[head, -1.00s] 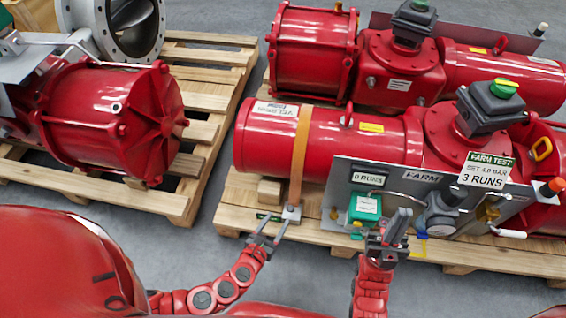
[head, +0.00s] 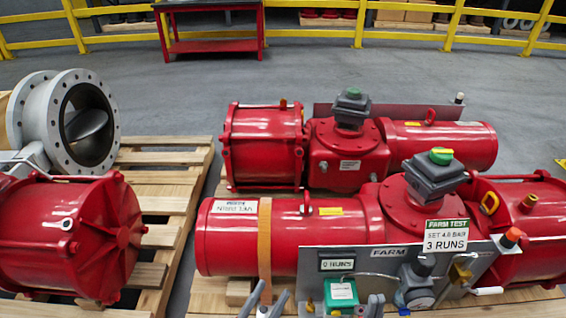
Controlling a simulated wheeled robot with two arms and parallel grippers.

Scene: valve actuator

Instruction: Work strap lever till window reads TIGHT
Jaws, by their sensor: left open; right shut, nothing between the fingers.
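The orange strap (head: 265,240) runs down over the left end of the red actuator cylinder (head: 225,240) in front. Its lower end, with the lever and any window on it, is out of sight at the bottom edge. My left gripper (head: 268,296) is at the bottom edge, in front of the strap's lower part, with its two fingers spread apart and nothing seen between them. My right gripper (head: 376,303) is at the bottom edge just right of the green box, its fingers together and empty.
A grey panel (head: 385,266) carries a "0 RUNS" counter (head: 337,264), a green box (head: 341,293) and a gauge. A "FARM TEST, 3 RUNS" sign (head: 446,235) stands above. Pallets (head: 170,205) hold other actuators. Behind are open floor, a red table (head: 210,45) and yellow railing (head: 350,35).

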